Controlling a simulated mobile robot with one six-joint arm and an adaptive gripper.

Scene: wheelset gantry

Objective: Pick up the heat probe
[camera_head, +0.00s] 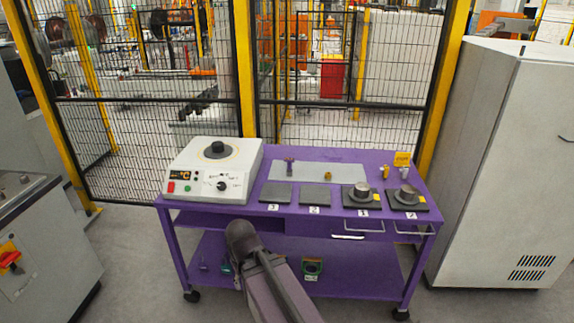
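A purple cart (345,226) stands in front of the fence. On its top, a grey mat (307,171) bears a small dark upright piece (290,164) and a small yellow-brown piece (327,176). Small yellow and metal pieces (385,172) stand at the right end. I cannot tell for sure which small piece is the heat probe. A white heater unit (212,172) with a dark round disc on top sits at the left end. My arm rises from the bottom edge in front of the cart; I cannot make out my gripper.
Numbered dark plates lie along the front edge; the two right ones bear metal cylinders (362,192). Drawer handles (363,225) jut out in front. A green-framed item (312,267) is on the lower shelf. A mesh fence stands behind; a white cabinet (505,160) stands right.

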